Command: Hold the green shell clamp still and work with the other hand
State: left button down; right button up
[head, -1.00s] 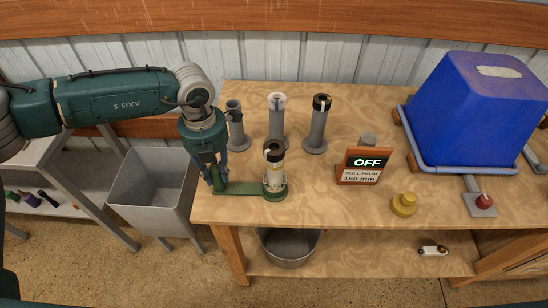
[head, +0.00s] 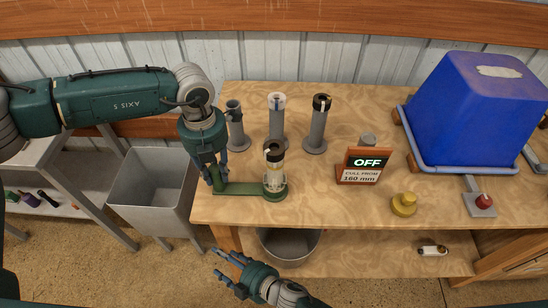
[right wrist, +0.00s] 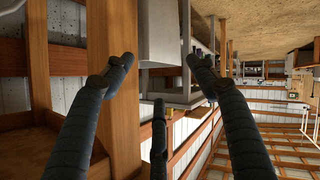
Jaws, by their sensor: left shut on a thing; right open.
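The green shell clamp (head: 243,189) lies near the table's front left edge. Its flat green arm runs left from a round green base. A pale cylinder with a black, notched top (head: 273,155) stands upright in that base. My left gripper (head: 217,181) is shut on the left end of the clamp's arm. My right gripper (head: 227,272) is open and empty, low in front of the table and below its top. Its spread dark fingers also show in the right wrist view (right wrist: 158,85), with nothing between them.
A metal bin (head: 150,190) stands left; a round bucket (head: 289,247) sits below.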

jog(key=s+a+r+n+g+y, duration=0.2)
jog(key=s+a+r+n+y, duration=0.15)
jog(key=a+r, duration=0.35)
jog(key=s+a+r+n+g+y, duration=0.2)
jog(key=s+a+r+n, duration=0.3)
jog(key=a+r, duration=0.15)
notch_tip(320, 180, up, 20)
jog(key=w+a+n+g+h, duration=0.15)
jog(key=n+g, duration=0.75)
jog(key=n, duration=1.1)
jog(key=w+d+r+n+t+h, duration=0.3)
jog(key=w+d+r+n+h, duration=0.3)
jog(key=d+r+n, duration=0.4)
jog(key=w+d+r+n+t+h, duration=0.3)
jog(key=w+d+r+n+h, duration=0.25)
jog(key=d+r+n, duration=0.4)
jog(key=m+h, duration=0.3)
jog(key=m, duration=0.7)
send_over(274, 147)
jog(key=f, duration=0.9)
jog(key=shift+a, duration=0.2)
jog(key=shift+d+f+m, duration=0.2)
jog(key=shift+f+m, duration=0.1)
jog(key=shift+f, duration=3.45)
